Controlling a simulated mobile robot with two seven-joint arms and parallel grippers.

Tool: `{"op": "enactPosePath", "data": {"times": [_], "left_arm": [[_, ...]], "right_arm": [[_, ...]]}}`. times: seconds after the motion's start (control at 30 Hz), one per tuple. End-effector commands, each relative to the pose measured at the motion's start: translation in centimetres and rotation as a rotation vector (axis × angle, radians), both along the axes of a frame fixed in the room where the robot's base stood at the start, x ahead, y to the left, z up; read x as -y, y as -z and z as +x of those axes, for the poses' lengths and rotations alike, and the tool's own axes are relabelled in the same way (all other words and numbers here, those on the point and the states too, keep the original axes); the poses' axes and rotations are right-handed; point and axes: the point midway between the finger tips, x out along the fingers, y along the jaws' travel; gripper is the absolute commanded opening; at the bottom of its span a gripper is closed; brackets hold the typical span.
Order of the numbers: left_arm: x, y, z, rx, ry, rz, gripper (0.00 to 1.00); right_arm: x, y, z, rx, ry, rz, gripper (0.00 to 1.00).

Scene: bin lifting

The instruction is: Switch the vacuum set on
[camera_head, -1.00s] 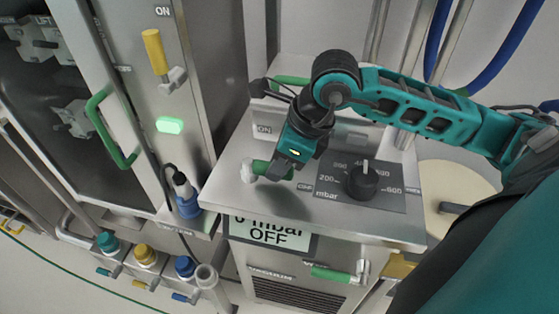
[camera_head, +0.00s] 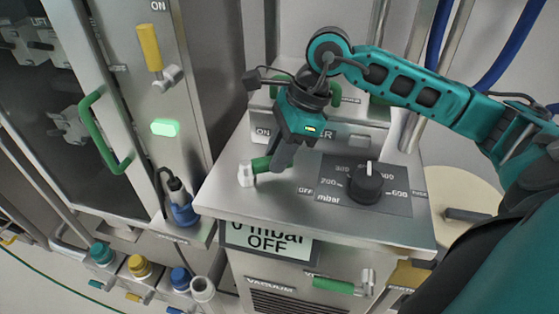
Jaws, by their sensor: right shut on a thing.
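The vacuum set (camera_head: 215,200) is a grey metal cabinet with a sloping top. Its display (camera_head: 268,241) reads "0 mbar OFF". A switch lever with a green grip (camera_head: 262,164) and a pale pivot (camera_head: 246,174) lies on the top, near the left, between an ON label behind and an OFF label to its right. My right gripper (camera_head: 278,163) is shut on the green grip; its fingers hide the grip's right end. A black pressure dial (camera_head: 367,183) sits to the right on a dark plate marked in mbar. My left gripper is not in view.
A tall cabinet at the left has a green door handle (camera_head: 105,132), a yellow lever (camera_head: 149,48) and a lit green lamp (camera_head: 165,128). A second green-handled valve (camera_head: 335,286) is on the front. Pipes and blue hoses rise behind my right arm.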

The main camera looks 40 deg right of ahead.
Motion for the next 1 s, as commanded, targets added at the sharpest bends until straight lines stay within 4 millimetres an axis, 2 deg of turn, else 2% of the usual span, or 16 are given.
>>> {"op": "enactPosePath", "data": {"times": [0.3,0.83,0.87,1.0], "left_arm": [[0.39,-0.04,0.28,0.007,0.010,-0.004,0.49],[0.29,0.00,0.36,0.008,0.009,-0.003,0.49],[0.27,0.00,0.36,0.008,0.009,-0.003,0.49],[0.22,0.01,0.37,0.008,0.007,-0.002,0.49]], "right_arm": [[0.25,0.26,0.68,-0.005,-0.138,-0.004,0.00],[0.30,0.25,0.80,-0.006,-0.167,-0.005,0.00],[0.30,0.25,0.80,-0.006,-0.167,-0.005,0.24],[0.30,0.22,0.82,-0.005,-0.166,-0.004,0.38]]}}
